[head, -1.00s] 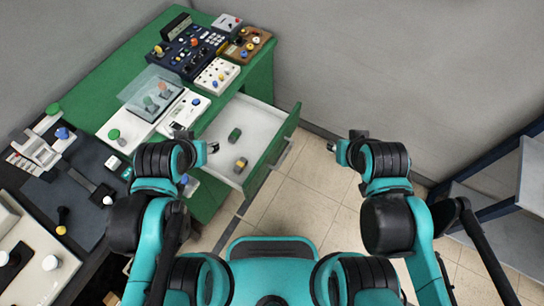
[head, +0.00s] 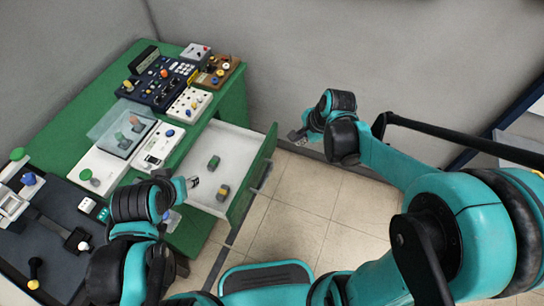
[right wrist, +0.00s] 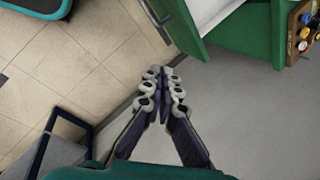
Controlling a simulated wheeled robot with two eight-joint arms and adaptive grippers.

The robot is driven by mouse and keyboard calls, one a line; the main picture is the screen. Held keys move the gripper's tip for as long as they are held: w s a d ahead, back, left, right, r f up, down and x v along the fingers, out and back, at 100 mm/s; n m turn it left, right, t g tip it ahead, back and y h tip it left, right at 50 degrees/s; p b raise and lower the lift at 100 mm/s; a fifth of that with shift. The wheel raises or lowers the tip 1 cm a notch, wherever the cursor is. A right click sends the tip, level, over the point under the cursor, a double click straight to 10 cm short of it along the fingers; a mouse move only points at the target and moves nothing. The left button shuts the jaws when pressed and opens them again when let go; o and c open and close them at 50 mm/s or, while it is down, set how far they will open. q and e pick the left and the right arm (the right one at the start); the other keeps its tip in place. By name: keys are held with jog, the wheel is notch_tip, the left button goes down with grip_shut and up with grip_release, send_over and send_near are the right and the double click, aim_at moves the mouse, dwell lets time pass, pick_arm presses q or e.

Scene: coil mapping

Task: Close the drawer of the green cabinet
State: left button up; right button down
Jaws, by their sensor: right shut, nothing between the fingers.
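The green cabinet (head: 207,232) stands at the left in the head view. Its drawer (head: 262,160) is pulled out, with a white inside and a green front; it also shows at the top of the right wrist view (right wrist: 193,35). A green item (head: 214,162) and a yellow-and-grey item (head: 222,193) lie in it. My right gripper (head: 297,136) is shut and empty, to the right of the drawer front and apart from it; its fingers meet in the right wrist view (right wrist: 163,97). My left gripper (head: 193,182) is at the drawer's left side; its fingers are too small to read.
Several control panels and boxes cover the cabinet top, among them a dark button panel (head: 158,84) and a clear-covered box (head: 122,128). A dark bench (head: 75,215) stands at lower left. The tiled floor (head: 300,205) right of the drawer is clear, with a grey wall behind.

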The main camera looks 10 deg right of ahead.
jog(key=w+a+f+m+b, duration=0.2)
jog(key=w+f+m, duration=0.1)
jog(key=f, duration=0.4)
jog(key=w+a+f+m+g+y+b, duration=0.1)
jog(key=w+a+f+m+b, duration=0.1)
jog(key=f, duration=0.5)
jog(key=w+a+f+m+b, duration=0.2)
jog(key=w+a+f+m, duration=0.1)
jog(key=f, duration=0.5)
jog(key=shift+w+a+m+g+y, duration=0.2)
jog(key=shift+w+m+g+y, duration=0.1)
jog(key=shift+w, duration=0.5)
